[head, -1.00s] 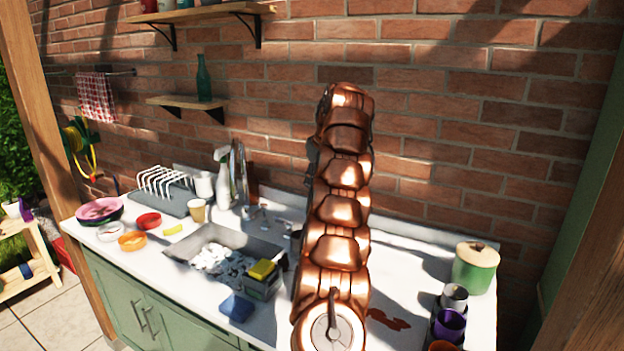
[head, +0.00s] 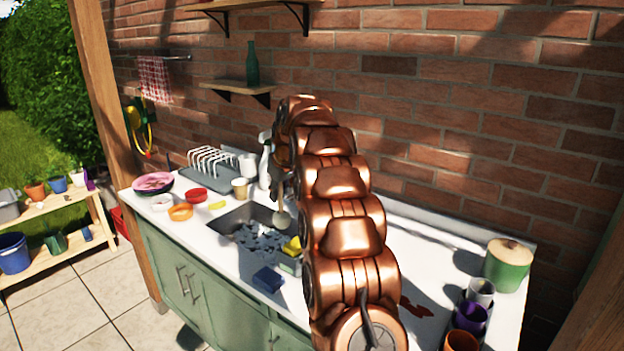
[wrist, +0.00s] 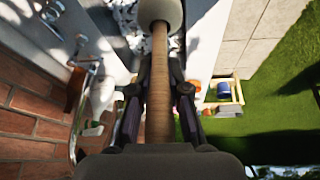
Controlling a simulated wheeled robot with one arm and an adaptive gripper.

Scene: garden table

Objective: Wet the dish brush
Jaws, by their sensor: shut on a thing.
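The dish brush has a wooden handle (wrist: 160,90) and a pale round head (wrist: 161,12). My gripper (wrist: 158,88) is shut on the handle. In the head view, the gripper (head: 281,186) points down and the brush head (head: 282,218) hangs over the back right part of the sink (head: 233,219). The sink holds water with white foam. The head looks above the water; the exact gap cannot be told. A chrome tap (wrist: 78,125) shows at the left in the wrist view. My arm hides the tap area in the head view.
A caddy with a yellow sponge (head: 292,245) stands at the sink's right, with a blue sponge (head: 268,279) in front. A spray bottle (head: 265,160), a cup (head: 240,188) and a dish rack (head: 210,165) stand behind and left. Bowls lie at the far left.

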